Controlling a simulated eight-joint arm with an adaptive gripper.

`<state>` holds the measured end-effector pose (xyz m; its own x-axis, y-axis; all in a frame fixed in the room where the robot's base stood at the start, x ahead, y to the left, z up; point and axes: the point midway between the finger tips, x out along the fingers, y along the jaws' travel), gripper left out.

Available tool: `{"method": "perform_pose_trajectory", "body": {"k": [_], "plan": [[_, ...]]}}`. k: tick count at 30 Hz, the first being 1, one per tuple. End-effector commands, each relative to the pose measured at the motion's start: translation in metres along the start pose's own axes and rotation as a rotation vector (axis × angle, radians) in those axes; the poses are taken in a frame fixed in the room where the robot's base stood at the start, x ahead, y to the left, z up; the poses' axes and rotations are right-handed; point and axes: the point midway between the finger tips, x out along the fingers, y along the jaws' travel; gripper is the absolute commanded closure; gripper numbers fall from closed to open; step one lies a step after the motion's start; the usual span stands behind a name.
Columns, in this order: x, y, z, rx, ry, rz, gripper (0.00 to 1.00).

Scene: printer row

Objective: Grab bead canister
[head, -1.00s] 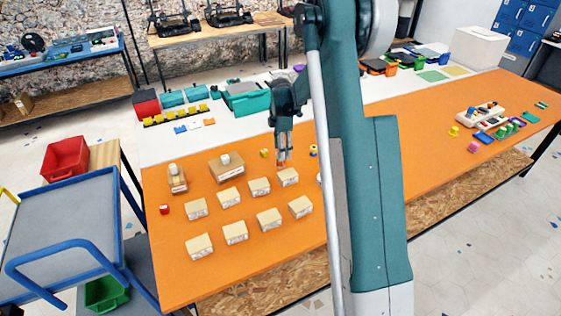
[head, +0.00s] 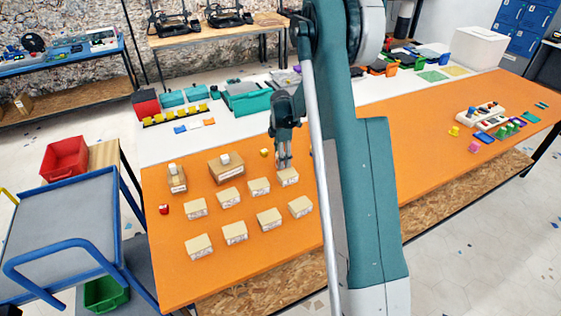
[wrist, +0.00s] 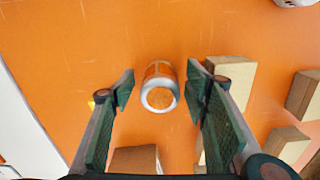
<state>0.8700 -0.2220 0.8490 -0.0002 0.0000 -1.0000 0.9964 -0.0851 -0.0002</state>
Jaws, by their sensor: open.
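In the wrist view, a small round canister (wrist: 160,86) with a pale grey rim and an orange middle stands upright on the orange table. It lies between the two fingers of my gripper (wrist: 161,82), with a gap on each side. My gripper is open and empty, its fingers pointing down. In the head view, my gripper (head: 284,164) hangs over the table just behind a small cardboard box (head: 288,177). I cannot make out the canister there; the fingers seem to hide it.
Several small cardboard boxes (head: 235,232) stand in rows in front of my gripper. A yellow piece (head: 264,152) lies close by.

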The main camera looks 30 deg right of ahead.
Motion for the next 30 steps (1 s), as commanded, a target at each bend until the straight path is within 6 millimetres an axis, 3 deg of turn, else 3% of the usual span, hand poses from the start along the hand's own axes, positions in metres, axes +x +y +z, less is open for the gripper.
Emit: {"method": "perform_pose_trajectory", "body": {"k": [15, 22, 30], "plan": [[-0.0002, -0.0001, 0.0000, 0.000, 0.000, 0.000, 0.54], [-0.0002, 0.0000, 0.0000, 0.000, 0.000, 0.000, 0.83], [-0.0004, -0.0001, 0.0000, 0.000, 0.000, 0.000, 0.85]]}}
